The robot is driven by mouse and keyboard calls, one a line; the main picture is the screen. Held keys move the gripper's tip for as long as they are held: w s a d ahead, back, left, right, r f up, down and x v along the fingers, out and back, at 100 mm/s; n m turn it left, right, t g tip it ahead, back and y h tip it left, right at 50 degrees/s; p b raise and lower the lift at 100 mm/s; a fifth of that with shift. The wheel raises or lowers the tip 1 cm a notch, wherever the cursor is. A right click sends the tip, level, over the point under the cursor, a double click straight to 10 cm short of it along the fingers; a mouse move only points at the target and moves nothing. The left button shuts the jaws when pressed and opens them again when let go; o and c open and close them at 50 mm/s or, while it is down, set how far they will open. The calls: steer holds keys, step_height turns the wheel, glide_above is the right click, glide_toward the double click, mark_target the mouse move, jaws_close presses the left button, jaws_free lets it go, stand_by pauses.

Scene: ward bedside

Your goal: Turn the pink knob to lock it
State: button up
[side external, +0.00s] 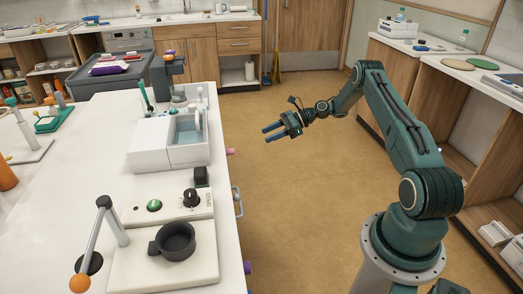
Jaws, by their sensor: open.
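A small pink knob (230,151) sticks out from the right side of the white table, just below the tabletop edge. Only its outer end shows; its turn position is too small to tell. My gripper (267,134) is open and empty, held out over the floor to the right of the table.
A grey handle (238,200) and a purple knob (248,267) also stick out from the table's side. The white table (80,185) carries a black cup (173,240), a lever with an orange ball (80,284) and a white box unit (150,145). The floor around my gripper is clear.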

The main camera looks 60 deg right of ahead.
mark_target(228, 152)
steer(key=x, duration=1.3)
steer(key=shift+w+f, duration=0.15)
steer(key=shift+w, duration=0.05)
steer(key=shift+a, duration=0.15)
steer(key=shift+c, duration=0.5)
jaws_close()
steer(key=shift+s+n, duration=0.1)
steer(key=shift+n, duration=0.2)
steer(key=shift+s+a+f+n+t+h, duration=0.1)
steer(key=shift+n+t+h, duration=0.65)
steer(key=shift+n, duration=0.65)
steer(key=shift+s+a+f+n+t+h, duration=0.15)
steer(key=shift+n+t+h, duration=0.3)
steer(key=shift+n+t, duration=0.75)
steer(key=shift+n+g, duration=0.25)
steer(key=shift+n, duration=0.05)
